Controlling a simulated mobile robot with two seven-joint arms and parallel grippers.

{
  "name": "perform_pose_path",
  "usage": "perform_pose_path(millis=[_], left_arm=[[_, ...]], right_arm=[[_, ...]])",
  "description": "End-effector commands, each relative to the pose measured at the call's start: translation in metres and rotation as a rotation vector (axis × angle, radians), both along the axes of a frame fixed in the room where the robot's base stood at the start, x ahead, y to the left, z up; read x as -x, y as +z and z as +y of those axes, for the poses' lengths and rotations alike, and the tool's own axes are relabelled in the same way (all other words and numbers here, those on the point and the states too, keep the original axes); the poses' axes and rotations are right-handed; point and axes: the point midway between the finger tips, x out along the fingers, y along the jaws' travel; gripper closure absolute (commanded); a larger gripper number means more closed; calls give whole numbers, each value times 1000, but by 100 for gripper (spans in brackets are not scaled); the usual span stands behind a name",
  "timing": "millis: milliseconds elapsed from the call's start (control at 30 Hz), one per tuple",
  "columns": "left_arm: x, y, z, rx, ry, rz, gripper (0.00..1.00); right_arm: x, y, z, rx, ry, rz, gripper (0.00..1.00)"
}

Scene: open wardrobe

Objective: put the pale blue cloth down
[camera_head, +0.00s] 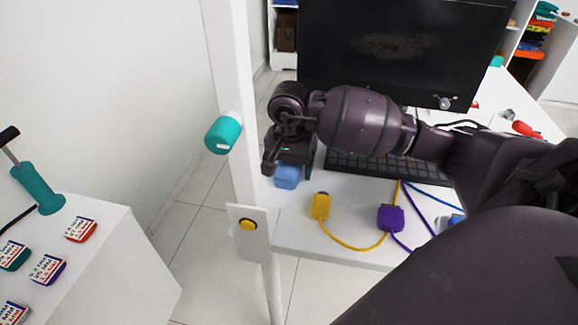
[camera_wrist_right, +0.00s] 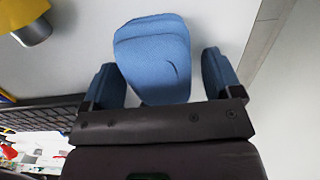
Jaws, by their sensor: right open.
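The pale blue cloth (camera_head: 287,177) is a small folded bundle at the left edge of the white desk, just under my right gripper (camera_head: 289,163). In the right wrist view the cloth (camera_wrist_right: 153,50) lies on the white surface, between and beyond the two fingers. The right gripper (camera_wrist_right: 160,78) is open, with a gap on each side of the cloth. The near end of the cloth is hidden behind the gripper body. My left gripper is not in view.
A black keyboard (camera_head: 385,168) and monitor (camera_head: 400,50) stand on the desk (camera_head: 300,235). A yellow plug (camera_head: 320,206) and a purple plug (camera_head: 390,218) with cables lie near the front. A white post (camera_head: 232,90) with a teal knob (camera_head: 222,134) rises left of the gripper.

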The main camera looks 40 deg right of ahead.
Motion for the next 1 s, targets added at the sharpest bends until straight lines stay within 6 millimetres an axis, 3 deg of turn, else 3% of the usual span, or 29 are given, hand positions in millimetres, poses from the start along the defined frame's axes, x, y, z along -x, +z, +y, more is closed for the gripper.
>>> perform_pose_path(millis=[167,633,800,1000], left_arm=[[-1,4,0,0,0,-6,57],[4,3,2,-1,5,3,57],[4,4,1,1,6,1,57],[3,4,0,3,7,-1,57]], right_arm=[[-1,17,-1,2,0,-4,15],[-1,102,0,1,1,-3,15],[0,118,0,0,-1,-3,15],[0,123,0,-1,-1,-1,15]])
